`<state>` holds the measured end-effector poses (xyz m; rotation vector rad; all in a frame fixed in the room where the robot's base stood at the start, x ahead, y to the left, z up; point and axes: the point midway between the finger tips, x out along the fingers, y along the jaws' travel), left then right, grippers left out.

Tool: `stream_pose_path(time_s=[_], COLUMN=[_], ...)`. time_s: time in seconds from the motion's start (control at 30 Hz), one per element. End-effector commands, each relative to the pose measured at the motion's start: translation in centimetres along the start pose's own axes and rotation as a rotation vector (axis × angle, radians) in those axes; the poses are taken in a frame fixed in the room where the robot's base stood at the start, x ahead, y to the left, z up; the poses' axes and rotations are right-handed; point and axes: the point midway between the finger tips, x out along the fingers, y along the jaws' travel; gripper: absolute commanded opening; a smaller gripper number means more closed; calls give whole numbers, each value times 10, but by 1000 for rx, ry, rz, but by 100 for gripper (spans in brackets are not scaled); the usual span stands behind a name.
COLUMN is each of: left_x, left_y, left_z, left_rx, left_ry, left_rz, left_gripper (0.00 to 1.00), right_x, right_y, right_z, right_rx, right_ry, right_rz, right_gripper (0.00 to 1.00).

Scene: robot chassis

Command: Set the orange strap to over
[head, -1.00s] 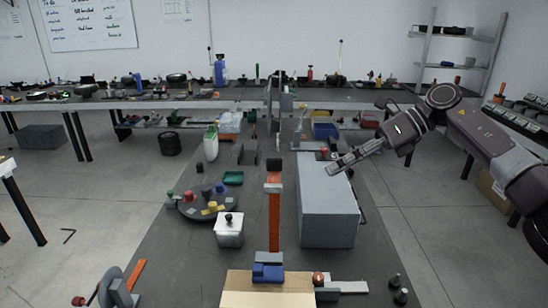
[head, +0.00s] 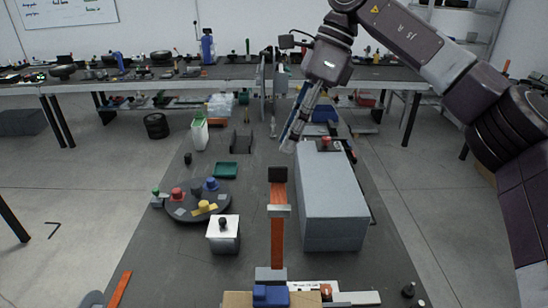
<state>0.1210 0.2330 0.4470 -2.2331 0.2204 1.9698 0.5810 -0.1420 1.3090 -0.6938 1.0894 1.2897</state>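The orange strap (head: 277,237) stands out on the dark bench in the middle of the head view, running away from me. A grey clip (head: 279,211) crosses it, a dark block (head: 277,175) sits at its far end, and a grey block (head: 270,274) at its near end. My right gripper (head: 288,147) comes in from the upper right and points down, beyond the strap's far end in the picture. Its two long fingers look close together, with nothing visible held; their gap is unclear. My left gripper is out of view.
A large grey box (head: 332,210) stands just right of the strap. On the left are a white box with a black knob (head: 223,236) and a round turntable (head: 182,212) with coloured knobs. A blue block (head: 271,296) sits in front. A green tray (head: 226,170) lies farther back.

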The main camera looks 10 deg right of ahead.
Motion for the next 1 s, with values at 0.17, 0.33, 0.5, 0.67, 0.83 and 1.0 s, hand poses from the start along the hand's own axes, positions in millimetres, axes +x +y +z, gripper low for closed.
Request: stream_pose_path(time_s=[0.17,0.33,0.5,0.67,0.83,1.0], left_x=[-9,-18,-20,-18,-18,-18], left_y=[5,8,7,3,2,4], left_z=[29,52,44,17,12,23], left_rx=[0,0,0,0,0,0], left_ry=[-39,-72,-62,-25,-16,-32], left_rz=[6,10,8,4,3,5], left_gripper=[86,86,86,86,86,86], right_x=[25,51,67,71,71,70], right_y=[1,1,0,0,0,0], right_z=[-1,0,0,0,0,0], right_rx=[2,2,3,3,3,3], right_ry=[1,-1,-2,-4,-4,-4], right_rz=[4,4,3,1,1,1], right_gripper=[25,25,25,25,22,4])
